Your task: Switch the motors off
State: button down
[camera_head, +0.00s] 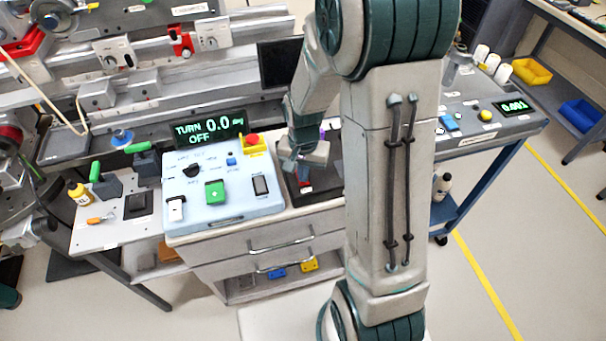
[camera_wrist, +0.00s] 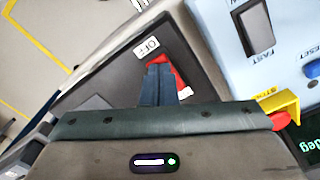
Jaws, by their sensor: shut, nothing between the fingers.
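A light blue control box (camera_head: 225,207) carries a black knob, a green switch (camera_head: 215,191), a black rocker (camera_head: 261,186) and a blue button (camera_head: 231,161). A red stop button (camera_head: 251,140) sits in a yellow guard at its back right. The display (camera_head: 209,129) behind reads "TURN 0.0 deg OFF". Right of the box is a dark panel (camera_head: 322,183) with a red part. In the wrist view the red part (camera_wrist: 181,78) shows partly behind my fingers, beside an "OFF" label (camera_wrist: 147,48). My gripper (camera_wrist: 159,66) is shut and empty over this panel; contact with the red part is unclear.
A grey drawer cabinet (camera_head: 228,270) stands under the control box. A blue-framed cart (camera_head: 480,170) stands at right. Floor is free at the lower right.

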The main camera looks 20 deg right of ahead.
notch_tip(320, 180, up, 7)
jog(key=p, duration=0.4)
jog(key=shift+p, duration=0.4)
